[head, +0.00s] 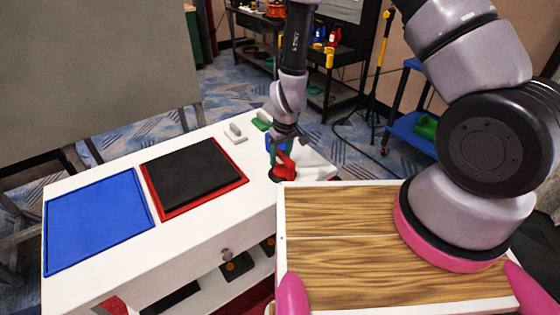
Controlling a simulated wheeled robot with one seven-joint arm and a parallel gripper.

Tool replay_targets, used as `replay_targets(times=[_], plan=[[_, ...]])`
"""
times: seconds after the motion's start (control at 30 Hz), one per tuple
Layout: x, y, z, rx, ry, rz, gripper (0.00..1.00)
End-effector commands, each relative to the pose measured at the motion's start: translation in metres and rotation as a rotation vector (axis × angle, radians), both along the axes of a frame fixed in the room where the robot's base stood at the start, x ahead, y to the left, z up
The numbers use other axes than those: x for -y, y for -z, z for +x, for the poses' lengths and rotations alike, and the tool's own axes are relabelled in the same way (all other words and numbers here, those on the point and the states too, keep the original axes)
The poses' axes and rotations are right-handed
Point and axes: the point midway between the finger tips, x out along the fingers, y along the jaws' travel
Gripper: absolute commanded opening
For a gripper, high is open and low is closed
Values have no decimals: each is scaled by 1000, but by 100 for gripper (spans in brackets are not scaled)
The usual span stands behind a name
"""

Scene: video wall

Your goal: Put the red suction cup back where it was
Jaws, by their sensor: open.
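The red suction cup (286,166) is on the white table, near the edge by my wooden-topped base. A dark disc shows at its lower left. My gripper (280,150) points down right over the red cup, its fingers close to or around the handle. It is open. Whether the fingers touch the cup is too small to tell. Part of the cup is hidden behind the gripper.
On the white table (185,245) lie a blue tray (95,220) and a red tray (242,181) holding a black panel (190,172). A grey handled piece (236,133) and a green one (263,120) stand behind. Shelves with tools stand farther back.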

Motion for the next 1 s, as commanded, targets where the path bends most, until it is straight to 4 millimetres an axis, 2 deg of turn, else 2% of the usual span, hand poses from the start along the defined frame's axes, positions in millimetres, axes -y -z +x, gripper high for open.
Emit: replay_targets(times=[0.03, 0.2, 0.4, 0.53, 0.77, 0.87, 0.97, 1.0], plan=[[0, -12, -1, 4, -3, 2, 57], [3, -47, -6, 5, -3, 2, 57], [6, -80, -10, 3, -3, 0, 57], [8, -91, -12, 1, -1, 0, 57], [9, -96, -13, 0, 3, 0, 57], [10, -105, -9, 3, 17, 15, 57], [15, -134, -1, 12, 65, 60, 57], [18, -152, 4, 18, 93, 86, 57]])
